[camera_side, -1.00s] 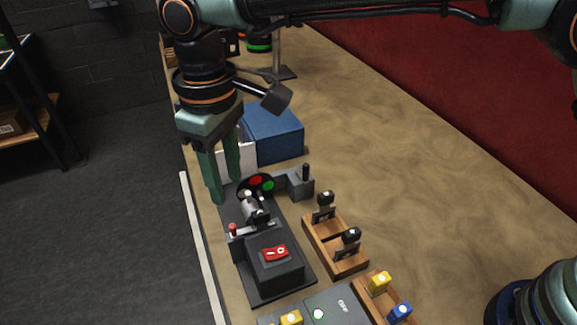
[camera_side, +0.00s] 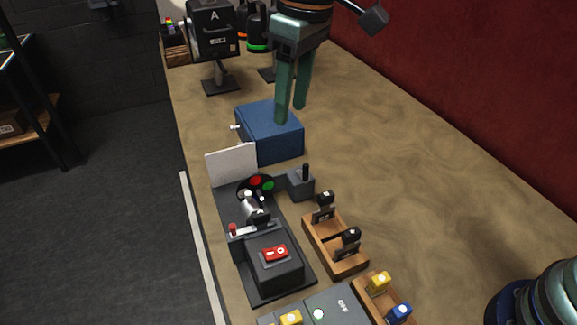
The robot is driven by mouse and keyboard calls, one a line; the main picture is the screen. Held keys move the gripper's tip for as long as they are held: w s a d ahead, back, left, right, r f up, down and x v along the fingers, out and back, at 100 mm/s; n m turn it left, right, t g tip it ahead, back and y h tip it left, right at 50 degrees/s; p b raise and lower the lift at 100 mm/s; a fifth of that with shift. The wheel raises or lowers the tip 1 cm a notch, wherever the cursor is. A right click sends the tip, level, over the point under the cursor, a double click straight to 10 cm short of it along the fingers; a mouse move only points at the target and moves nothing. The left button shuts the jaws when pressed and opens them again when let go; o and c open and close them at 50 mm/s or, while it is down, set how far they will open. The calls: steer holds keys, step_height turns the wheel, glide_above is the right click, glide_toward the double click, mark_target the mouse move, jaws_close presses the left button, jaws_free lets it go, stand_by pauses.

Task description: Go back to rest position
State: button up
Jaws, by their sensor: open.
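My gripper (camera_side: 291,112) shows at the top middle of the side view. Its two green fingers point down and stand apart, with nothing between them. The fingertips overlap the right part of the blue box (camera_side: 262,133) in the picture; I cannot tell how high above or behind it they are. The black machine (camera_side: 272,262) with a red rocker switch (camera_side: 276,253) stands nearer the camera, apart from the gripper. Red and green buttons (camera_side: 262,183) sit at its far end.
A white panel (camera_side: 231,164) stands beside the blue box. A black sign marked A (camera_side: 213,28) stands at the back. Wooden holders (camera_side: 335,245) lie right of the machine. The tabletop (camera_side: 430,190) to the right is largely clear.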

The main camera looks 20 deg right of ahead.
steer(key=s+d+r+m+t, duration=0.1)
steer(key=s+d+m, duration=0.1)
steer(key=d, duration=0.7)
steer(key=s+d+r+m+t, duration=0.1)
steer(key=d+r, duration=0.1)
steer(key=d, duration=0.6)
steer(key=s+d+f+m+t, duration=0.1)
steer(key=s+d+f, duration=0.1)
steer(key=d, duration=0.3)
steer(key=s+d+f+m+t, duration=0.1)
steer(key=s+d+f+m, duration=0.1)
steer(key=s+d, duration=0.3)
steer(key=shift+d+f+m+h, duration=0.3)
steer(key=shift+d+f+h, duration=0.1)
steer(key=shift+d+f, duration=0.1)
